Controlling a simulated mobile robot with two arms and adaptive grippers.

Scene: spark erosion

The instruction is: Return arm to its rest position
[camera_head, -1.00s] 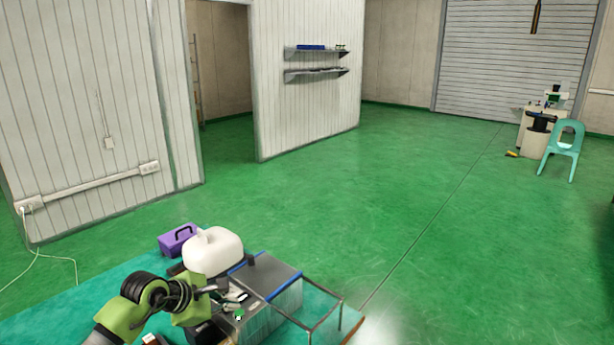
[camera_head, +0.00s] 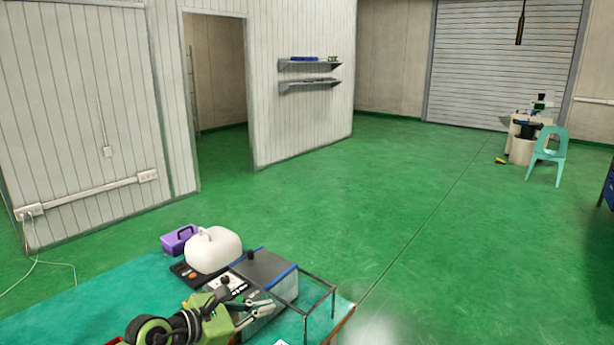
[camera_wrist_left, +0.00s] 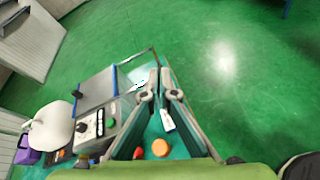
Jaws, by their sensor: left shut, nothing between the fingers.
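My left arm comes in from the bottom left of the head view. Its left gripper (camera_head: 268,306) is over the teal table (camera_head: 105,297), in front of the grey machine box with blue edges (camera_head: 266,270). The gripper is shut and empty. In the left wrist view its two fingers (camera_wrist_left: 160,90) point away from the camera, over the table's edge area. The control panel with a dial (camera_wrist_left: 92,128) is left of the fingers there. My right arm and gripper are not in view.
A clear box with a dark frame (camera_head: 320,287) stands right of the machine. A white canister (camera_head: 213,250) and a purple toolbox (camera_head: 180,239) stand behind and left. A red button and an orange button (camera_wrist_left: 160,147) show below the fingers. Open green floor lies beyond.

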